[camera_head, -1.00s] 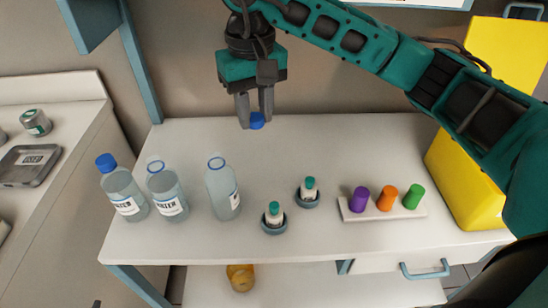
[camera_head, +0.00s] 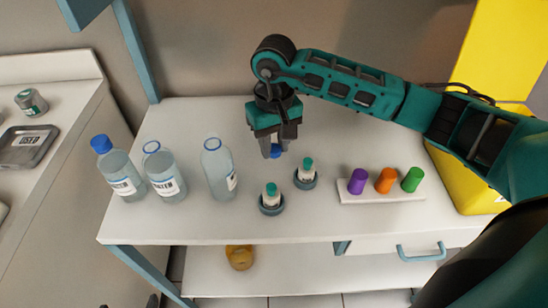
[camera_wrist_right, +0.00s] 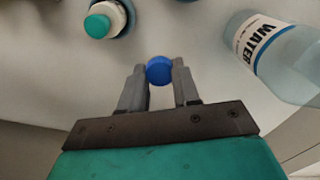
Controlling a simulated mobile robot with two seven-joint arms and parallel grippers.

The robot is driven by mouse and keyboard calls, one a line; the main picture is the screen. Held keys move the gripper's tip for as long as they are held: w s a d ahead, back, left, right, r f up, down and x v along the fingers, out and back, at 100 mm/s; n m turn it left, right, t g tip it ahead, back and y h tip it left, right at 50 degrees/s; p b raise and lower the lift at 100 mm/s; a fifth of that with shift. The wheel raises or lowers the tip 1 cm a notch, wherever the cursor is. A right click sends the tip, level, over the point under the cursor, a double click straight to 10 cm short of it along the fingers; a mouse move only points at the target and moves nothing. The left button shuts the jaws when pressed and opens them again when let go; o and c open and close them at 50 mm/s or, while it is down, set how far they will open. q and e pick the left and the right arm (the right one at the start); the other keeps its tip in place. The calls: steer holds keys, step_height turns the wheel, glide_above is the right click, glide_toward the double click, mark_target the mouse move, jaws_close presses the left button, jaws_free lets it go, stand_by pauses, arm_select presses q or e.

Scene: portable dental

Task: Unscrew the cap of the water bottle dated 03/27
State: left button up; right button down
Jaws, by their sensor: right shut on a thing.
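Three clear water bottles stand at the left of the white table. The leftmost bottle (camera_head: 121,172) has a blue cap (camera_head: 101,144) on. The middle bottle (camera_head: 165,177) and the third bottle (camera_head: 218,172) have open tops with no cap. The dates on their labels are too small to read. My right gripper (camera_head: 273,151) is shut on a loose blue cap (camera_head: 276,152), above the back part of the table. The wrist view shows the cap (camera_wrist_right: 159,70) between the fingertips, with a bottle (camera_wrist_right: 290,62) at the right. My left gripper is not in view.
Two small teal-capped vials (camera_head: 270,194) stand in grey holders in front of my right gripper. A white rack (camera_head: 398,194) with purple, orange and green pieces stands right of them. A yellow bin (camera_head: 468,185) is at the right. The table's back left is clear.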

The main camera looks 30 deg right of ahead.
mark_target(274, 148)
steer(key=shift+f, duration=2.6)
steer(key=shift+f+b, duration=0.25)
steer(key=shift+b, duration=0.1)
steer(key=c, duration=0.8)
jaws_free()
steer(key=shift+r, duration=0.15)
steer(key=shift+w+r+p, duration=0.1)
steer(key=shift+r+p, duration=0.25)
steer(key=shift+r, duration=0.15)
step_height(274, 148, up, 11)
steer(key=shift+r, duration=0.15)
